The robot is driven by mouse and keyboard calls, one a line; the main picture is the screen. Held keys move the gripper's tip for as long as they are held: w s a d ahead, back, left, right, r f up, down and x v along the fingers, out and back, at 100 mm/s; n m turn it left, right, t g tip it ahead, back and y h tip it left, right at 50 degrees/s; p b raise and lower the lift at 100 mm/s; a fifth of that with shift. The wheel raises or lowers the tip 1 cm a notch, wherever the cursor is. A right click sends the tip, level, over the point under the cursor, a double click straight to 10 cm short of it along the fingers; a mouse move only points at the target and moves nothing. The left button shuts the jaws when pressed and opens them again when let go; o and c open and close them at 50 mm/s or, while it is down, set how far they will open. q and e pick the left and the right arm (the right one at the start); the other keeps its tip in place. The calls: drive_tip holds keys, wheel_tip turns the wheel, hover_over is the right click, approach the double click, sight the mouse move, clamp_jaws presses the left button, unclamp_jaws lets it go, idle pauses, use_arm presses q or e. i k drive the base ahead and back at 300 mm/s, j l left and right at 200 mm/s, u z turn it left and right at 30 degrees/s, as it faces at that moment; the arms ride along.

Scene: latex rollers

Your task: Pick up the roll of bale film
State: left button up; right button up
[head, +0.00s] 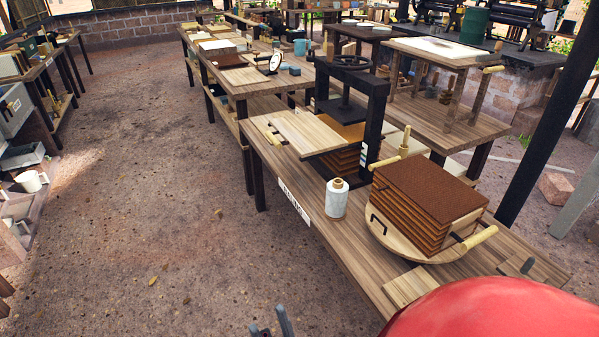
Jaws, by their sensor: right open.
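The roll of bale film (337,199) is a whitish cylinder with a brown core end showing at its top. It stands upright on the wooden bench, close to the bench's left edge. My right gripper (269,319) shows only as two dark grey fingertips at the bottom edge of the head view, below and left of the roll. The fingers are apart with nothing between them, and they are clear of the roll. The rest of this gripper is cut off by the picture edge. My left gripper is not in view.
Right of the roll, a stack of brown sheets (428,195) sits on a round wooden board (384,234) with handles. Behind the roll stands a black screw press (374,105), with a pale board (307,132) to its left. Open dirt floor (165,205) lies left of the bench.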

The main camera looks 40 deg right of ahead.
sight(337, 189)
drive_tip(key=i+z, duration=0.4)
drive_tip(key=i+j+z, duration=0.25)
drive_tip(key=i+z, duration=0.15)
drive_tip(key=i+j+z, duration=0.4)
drive_tip(key=k+l, duration=0.05)
drive_tip(key=l, duration=0.05)
